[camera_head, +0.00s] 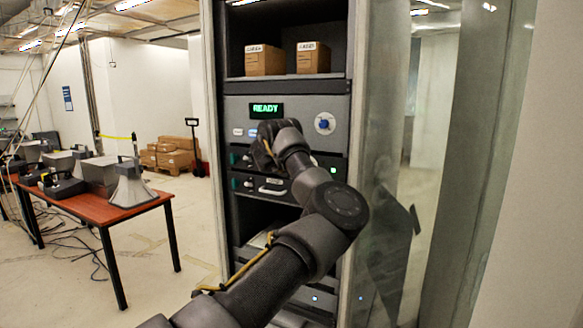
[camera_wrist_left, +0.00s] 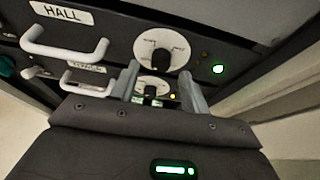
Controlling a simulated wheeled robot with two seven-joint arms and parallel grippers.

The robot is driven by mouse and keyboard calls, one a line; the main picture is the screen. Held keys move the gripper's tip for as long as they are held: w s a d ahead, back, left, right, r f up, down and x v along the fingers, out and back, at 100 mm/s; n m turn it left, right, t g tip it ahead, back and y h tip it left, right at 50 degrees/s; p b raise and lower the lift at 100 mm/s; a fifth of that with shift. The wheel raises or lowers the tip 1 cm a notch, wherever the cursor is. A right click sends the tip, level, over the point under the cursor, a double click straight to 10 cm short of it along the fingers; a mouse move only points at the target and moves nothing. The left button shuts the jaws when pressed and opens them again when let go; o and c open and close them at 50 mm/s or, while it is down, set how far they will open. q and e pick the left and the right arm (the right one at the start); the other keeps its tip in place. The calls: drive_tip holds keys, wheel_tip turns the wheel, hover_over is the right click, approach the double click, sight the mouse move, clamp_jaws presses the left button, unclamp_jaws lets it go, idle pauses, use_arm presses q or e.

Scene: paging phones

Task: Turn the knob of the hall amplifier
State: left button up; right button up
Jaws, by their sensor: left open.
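The hall amplifier (camera_wrist_left: 106,40) is a dark rack unit with a white label reading HALL and a pale handle, in the left wrist view. Its knob (camera_wrist_left: 160,50) is black on a round white dial, with a lit green lamp to its right. My left gripper (camera_wrist_left: 160,74) is open, fingertips just below that dial in the picture. A second, smaller-looking knob (camera_wrist_left: 152,88) of the unit below shows between the fingers. Nothing is held. In the head view my left gripper (camera_head: 266,148) is in front of the rack, and my arm hides much of the amplifiers. My right gripper is not in view.
The rack (camera_head: 214,120) has a READY display (camera_head: 266,110), a blue knob (camera_head: 325,123) and a shelf with two boxes (camera_head: 265,60). A glass door (camera_head: 435,150) stands open at right. A red table (camera_head: 100,205) with horn speakers stands left.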

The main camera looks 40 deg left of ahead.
use_arm(q)
drive_tip(key=b+v, duration=0.1)
drive_tip(key=v, duration=0.7)
drive_tip(key=shift+f, duration=0.1)
idle(0.4)
